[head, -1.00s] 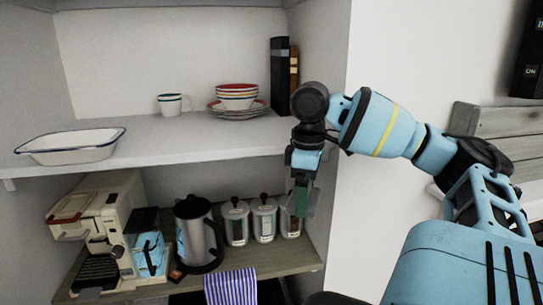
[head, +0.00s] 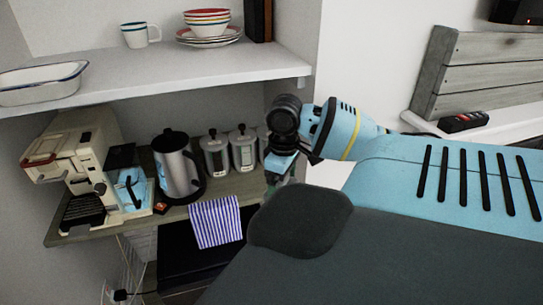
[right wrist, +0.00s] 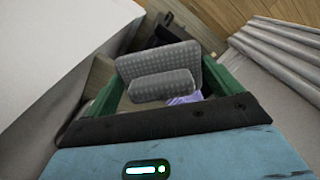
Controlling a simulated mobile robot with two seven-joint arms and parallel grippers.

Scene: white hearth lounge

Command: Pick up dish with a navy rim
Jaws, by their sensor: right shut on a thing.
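The white dish with a navy rim (head: 42,88) sits on the upper shelf at the far left in the head view, its left end cut by the frame edge. My right gripper (head: 278,178) is well to its right and lower, beside the canisters and mostly hidden by my own body. In the right wrist view, its green fingers and grey pads (right wrist: 163,78) are close together. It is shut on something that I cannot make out. The dish does not show in that view. My left gripper is not in view.
A cup (head: 135,35) and stacked bowls (head: 207,22) on plates stand further right on the upper shelf (head: 130,75). Below are a coffee machine (head: 80,160), a kettle (head: 175,165), canisters (head: 215,155) and a striped cloth (head: 215,222). The shelf between dish and cup is clear.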

